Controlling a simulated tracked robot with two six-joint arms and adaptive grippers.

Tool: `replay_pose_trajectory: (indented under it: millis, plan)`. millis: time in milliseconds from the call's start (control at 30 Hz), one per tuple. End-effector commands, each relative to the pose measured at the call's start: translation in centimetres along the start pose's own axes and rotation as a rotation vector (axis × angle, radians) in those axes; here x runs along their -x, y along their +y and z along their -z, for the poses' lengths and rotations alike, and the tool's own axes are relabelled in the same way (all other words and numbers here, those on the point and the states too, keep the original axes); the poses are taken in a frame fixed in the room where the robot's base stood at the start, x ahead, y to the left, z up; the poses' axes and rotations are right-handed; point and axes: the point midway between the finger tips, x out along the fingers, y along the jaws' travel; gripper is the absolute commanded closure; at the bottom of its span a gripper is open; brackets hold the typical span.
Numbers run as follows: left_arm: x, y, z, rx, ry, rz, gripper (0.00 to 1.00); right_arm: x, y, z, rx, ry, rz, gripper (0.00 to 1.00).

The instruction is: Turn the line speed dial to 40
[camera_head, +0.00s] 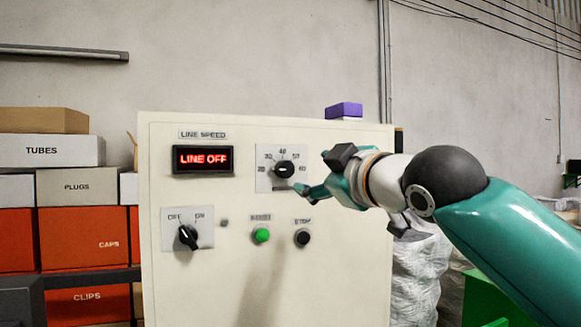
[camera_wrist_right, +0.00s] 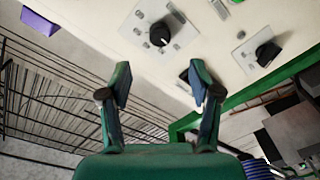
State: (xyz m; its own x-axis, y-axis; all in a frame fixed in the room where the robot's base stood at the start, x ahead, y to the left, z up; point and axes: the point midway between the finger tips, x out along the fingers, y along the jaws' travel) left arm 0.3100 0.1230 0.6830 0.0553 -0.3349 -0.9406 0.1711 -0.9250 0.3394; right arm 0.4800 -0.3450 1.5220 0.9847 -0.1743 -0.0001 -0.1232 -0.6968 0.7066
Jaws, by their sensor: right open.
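The line speed dial (camera_head: 284,169) is a round black knob on a pale plate at the upper right of the cream panel (camera_head: 215,290). A number scale arcs over it, with 40 at the top; I cannot tell where its pointer stands. The display (camera_head: 203,159) left of it reads LINE OFF in red. My right gripper (camera_head: 318,172) is open and empty, just right of the dial in the head view. In the right wrist view the dial (camera_wrist_right: 160,35) lies beyond the open fingers (camera_wrist_right: 158,82), apart from them. My left gripper is not in view.
The OFF/ON switch (camera_head: 188,237) sits at the panel's lower left, with a green button (camera_head: 261,235) and a black button (camera_head: 303,237) to its right. A purple box (camera_head: 344,110) shows behind the panel's top edge. Labelled boxes (camera_head: 85,255) are stacked at left.

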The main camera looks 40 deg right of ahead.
Motion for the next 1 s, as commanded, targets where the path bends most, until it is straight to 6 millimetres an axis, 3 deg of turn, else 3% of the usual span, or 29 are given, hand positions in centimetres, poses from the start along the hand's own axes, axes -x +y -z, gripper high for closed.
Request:
replay_pose_trajectory:
  millis: [300, 500, 700, 1000]
  plan:
    - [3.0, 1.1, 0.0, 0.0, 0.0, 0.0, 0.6, -7.1, 0.2, 0.2, 0.001, -0.004, 0.002, 0.37]
    - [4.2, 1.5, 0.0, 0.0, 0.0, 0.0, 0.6, -10.2, 0.1, 0.2, 0.001, -0.001, 0.001, 0.37]
    - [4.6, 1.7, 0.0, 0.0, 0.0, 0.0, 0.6, -11.4, 0.0, 0.1, -0.001, 0.0, 0.001, 0.37]
    - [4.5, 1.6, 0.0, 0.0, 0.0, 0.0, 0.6, -11.6, -0.1, 0.1, 0.0, 0.002, 0.001, 0.39]
